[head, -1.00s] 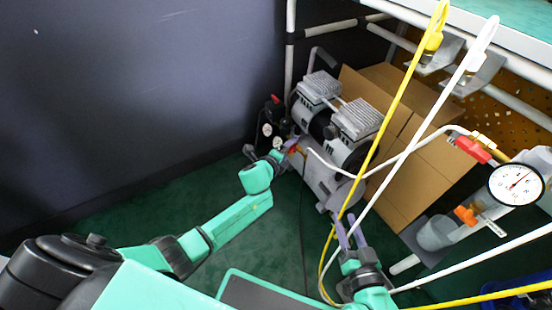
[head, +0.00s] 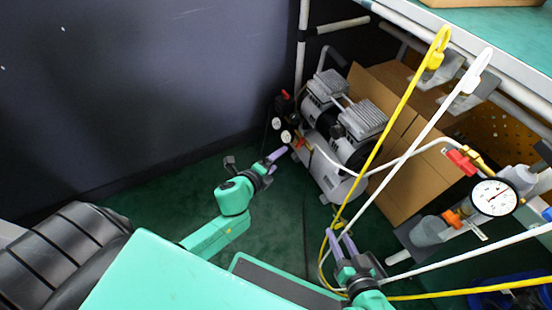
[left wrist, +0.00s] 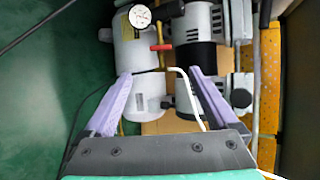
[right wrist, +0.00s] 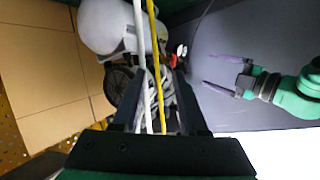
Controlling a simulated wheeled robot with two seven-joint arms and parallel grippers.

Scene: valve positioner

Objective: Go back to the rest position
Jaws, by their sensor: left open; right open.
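My left gripper (head: 276,160) is open and empty in the head view, just left of the air compressor (head: 325,178). In the left wrist view its purple fingers (left wrist: 160,100) are spread apart, with the compressor tank (left wrist: 133,50), a gauge (left wrist: 139,16) and a red-handled valve (left wrist: 161,47) beyond them. My right gripper (head: 340,240) is open in the head view, low and right of centre. The yellow hose (head: 395,110) and white hose (head: 425,130) pass close to it. In the right wrist view both hoses cross between its dark fingers (right wrist: 155,100); I cannot tell whether they touch.
Cardboard boxes (head: 408,185) stand behind the compressor, under a green-topped bench (head: 520,50). A pressure gauge (head: 494,197) with red and orange valve handles is at the right. A dark wall (head: 130,90) is at the left. Green floor (head: 285,215) lies open between the arms.

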